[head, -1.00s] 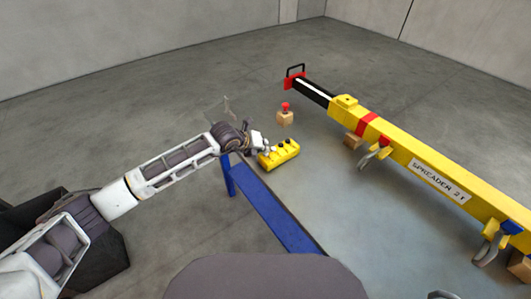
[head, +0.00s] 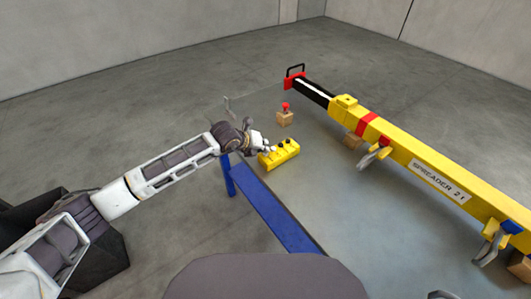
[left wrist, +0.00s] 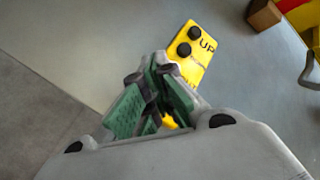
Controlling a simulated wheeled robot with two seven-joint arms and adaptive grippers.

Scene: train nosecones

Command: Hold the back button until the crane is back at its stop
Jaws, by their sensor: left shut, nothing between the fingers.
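A yellow control box (head: 280,154) with black buttons lies near the blue-edged side of the grey surface. In the left wrist view the box (left wrist: 193,62) shows two black buttons and the word UP at its far end. My left gripper (head: 266,147) is at the left end of the box. Its green-padded fingers (left wrist: 150,75) are shut and empty, and they cover the near part of the box. The back button and any contact with it are hidden. I cannot pick out the crane or its stop with certainty.
A long yellow beam marked SPREADER 21 (head: 400,160) with hanging hooks rests on wooden blocks (head: 352,141) at the right. A red knob (head: 285,106) sits on a small wooden block behind the box. A blue edge beam (head: 270,205) runs in front. The grey middle is clear.

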